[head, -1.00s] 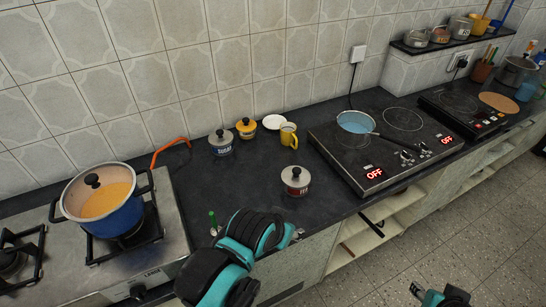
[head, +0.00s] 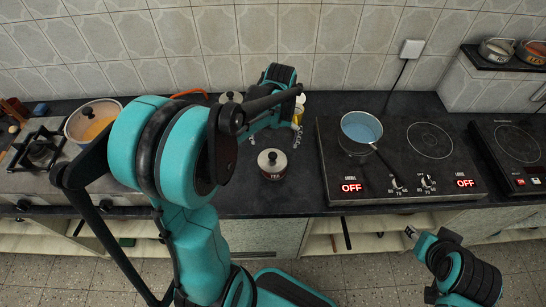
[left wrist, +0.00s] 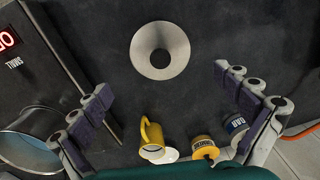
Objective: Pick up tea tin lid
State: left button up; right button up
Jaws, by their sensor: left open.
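In the left wrist view the lid (left wrist: 178,46) is seen from above as a pale disc with a dark centre. My left gripper (left wrist: 172,108) is open and empty; its two fingers are spread wide, with the lid ahead of them, untouched. In the head view the left gripper (head: 297,128) is above the counter just behind and right of the tin, partly hidden by its arm. My right gripper (head: 412,233) is low in front of the counter; its jaws are unclear.
A yellow mug (left wrist: 152,136), a yellow-topped tin (left wrist: 204,147) and a dark-labelled tin (left wrist: 236,126) stand behind the tea tin. A hob with a blue pan (head: 361,127) is to the right. A pot (head: 92,120) is at left. Counter around the tea tin is clear.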

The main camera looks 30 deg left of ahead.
aim_at(273, 156)
pick_arm(q)
notch_tip(273, 156, down, 3)
jog(key=shift+s+a+f+b, duration=0.1)
jog(key=shift+s+a+b, duration=0.05)
jog(key=shift+b, duration=0.4)
notch_tip(273, 156, down, 4)
jog(key=shift+s+f+b, duration=0.1)
jog(key=shift+b, duration=1)
jog(key=shift+r, duration=0.2)
jog(key=c, duration=1.4)
jog(key=shift+s, duration=0.2)
jog(key=c, duration=0.7)
